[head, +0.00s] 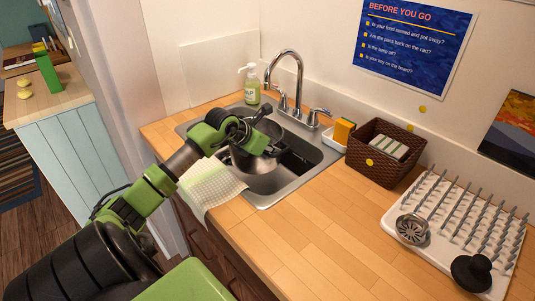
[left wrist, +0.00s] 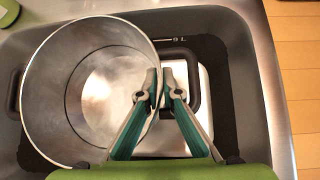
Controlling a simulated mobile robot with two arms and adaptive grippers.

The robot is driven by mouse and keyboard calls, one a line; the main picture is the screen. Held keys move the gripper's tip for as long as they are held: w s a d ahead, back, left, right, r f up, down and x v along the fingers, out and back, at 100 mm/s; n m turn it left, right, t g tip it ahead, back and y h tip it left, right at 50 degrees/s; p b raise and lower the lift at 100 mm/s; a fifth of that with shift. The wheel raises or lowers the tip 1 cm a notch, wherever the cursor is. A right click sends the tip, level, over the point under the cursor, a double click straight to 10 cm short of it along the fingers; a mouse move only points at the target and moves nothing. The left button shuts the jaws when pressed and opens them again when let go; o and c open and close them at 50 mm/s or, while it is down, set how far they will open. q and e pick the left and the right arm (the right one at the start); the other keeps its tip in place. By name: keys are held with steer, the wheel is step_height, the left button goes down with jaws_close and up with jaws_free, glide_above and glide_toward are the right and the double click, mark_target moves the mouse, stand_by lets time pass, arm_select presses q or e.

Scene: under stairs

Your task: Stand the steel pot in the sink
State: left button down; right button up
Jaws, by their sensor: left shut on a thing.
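The steel pot (head: 252,160) is in or just over the sink (head: 325,157), below the faucet. Its open top faces up, and its round inside shows in the left wrist view (left wrist: 75,65). My left gripper (left wrist: 165,88) is shut on the pot's rim or handle at the right side of the pot. In the head view my left gripper (head: 258,122) reaches over the sink from the left and hides part of the pot. I cannot tell whether the pot's base touches the sink floor. My right gripper is not in view.
A faucet (head: 287,80) stands behind the sink, with a soap bottle (head: 252,88) to its left. A checked cloth (head: 210,187) lies over the front edge. A sponge (head: 344,131), a brown basket (head: 384,153) and a drying rack (head: 455,225) stand to the right. The front counter is clear.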

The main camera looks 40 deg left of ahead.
mark_target(273, 166)
arm_select(q)
step_height(273, 166, down, 7)
steer(key=b, duration=0.4)
steer(key=shift+w+f, duration=0.1)
steer(key=shift+f, duration=0.05)
